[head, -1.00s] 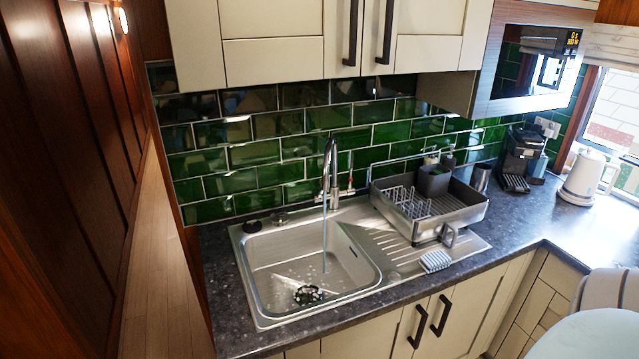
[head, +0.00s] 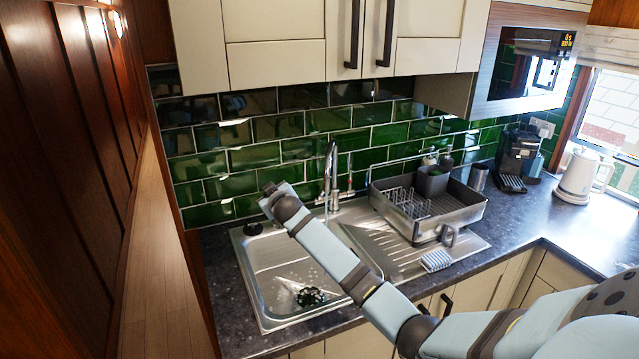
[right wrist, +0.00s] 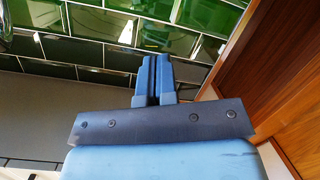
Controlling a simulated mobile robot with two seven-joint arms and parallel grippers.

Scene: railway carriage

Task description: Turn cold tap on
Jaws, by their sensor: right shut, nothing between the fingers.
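The chrome tap (head: 332,165) stands behind the sink (head: 262,305), with a tall curved spout and a small lever on each side. A red mark shows near the right lever (head: 350,188). My right arm crosses the sink from the lower right. My right gripper (head: 272,190) is shut and empty, left of the tap and in front of the green tiles. In the right wrist view its fingers (right wrist: 155,75) are together and touch nothing visible. A chrome piece (right wrist: 5,22) shows at that view's left edge. My arm hides much of the water stream. My left gripper is out of view.
A grey dish rack (head: 455,212) stands right of the tap, with a striped sponge (head: 436,261) in front. A coffee machine (head: 518,155) and white kettle (head: 582,175) stand further right. Cabinets hang above. A wooden wall (head: 75,180) bounds the left side.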

